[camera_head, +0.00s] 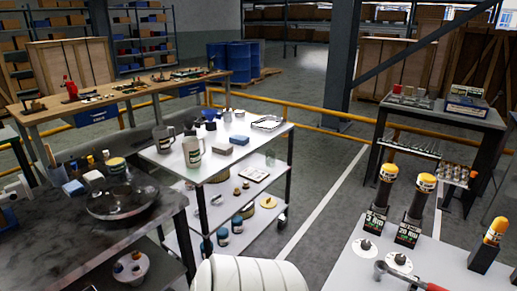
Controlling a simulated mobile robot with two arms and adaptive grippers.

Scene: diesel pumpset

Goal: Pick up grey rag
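A small flat grey piece (219,149) lies on the top shelf of the white trolley (257,146). It may be the grey rag, but it is too small to tell cloth from a block.
A dark bench (150,218) with a wide metal bowl (122,202) stands at left. A white table (335,262) with yellow-capped bottles (420,198) and a ratchet (405,279) is at right. A marked floor aisle (318,211) lies between. A yellow rail (310,112) runs behind.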

